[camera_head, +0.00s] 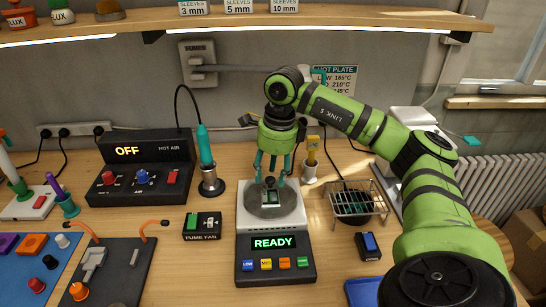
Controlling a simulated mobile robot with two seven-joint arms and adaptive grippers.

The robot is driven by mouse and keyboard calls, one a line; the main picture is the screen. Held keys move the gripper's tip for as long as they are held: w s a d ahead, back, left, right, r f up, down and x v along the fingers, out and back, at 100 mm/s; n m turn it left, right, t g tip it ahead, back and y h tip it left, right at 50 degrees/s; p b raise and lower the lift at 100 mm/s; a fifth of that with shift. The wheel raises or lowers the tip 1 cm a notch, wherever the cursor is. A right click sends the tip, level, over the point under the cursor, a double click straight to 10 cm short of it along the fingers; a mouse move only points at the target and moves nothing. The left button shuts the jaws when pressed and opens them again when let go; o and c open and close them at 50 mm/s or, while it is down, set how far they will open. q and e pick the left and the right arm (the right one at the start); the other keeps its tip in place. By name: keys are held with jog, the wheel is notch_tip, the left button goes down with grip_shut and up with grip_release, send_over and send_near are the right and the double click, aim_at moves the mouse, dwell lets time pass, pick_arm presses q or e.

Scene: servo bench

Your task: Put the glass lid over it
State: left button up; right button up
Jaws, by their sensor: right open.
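The hot plate (275,245) stands at the middle front, with a green READY display and a row of colored buttons. On its pale square top is a round, dark, see-through shape (256,206) that looks like the glass lid. A small green piece (271,199) shows within this round outline, seemingly under the glass. My right gripper (271,180) points down over the plate, its teal fingers apart, one on each side of a small dark knob-like part. Whether the fingers touch it I cannot tell. My left gripper is out of view.
A wire rack (368,196) stands right of the plate, with a blue-topped switch (368,246) in front. The fume fan switch (202,226) and the hot air station (145,170) are on the left. A teal-handled tool (205,147) stands upright between station and plate.

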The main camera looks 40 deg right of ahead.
jog(key=r, duration=0.6)
jog(key=shift+s+d+r, duration=0.2)
jog(key=shift+s+r, duration=0.05)
jog(key=shift+r, duration=0.15)
notch_tip(320, 180, up, 5)
jog(key=p, duration=0.1)
send_over(274, 179)
jog(key=shift+s+d+r+p, duration=0.25)
jog(key=shift+s+r+p, duration=0.1)
jog(key=shift+r, duration=0.2)
jog(key=shift+w, duration=0.1)
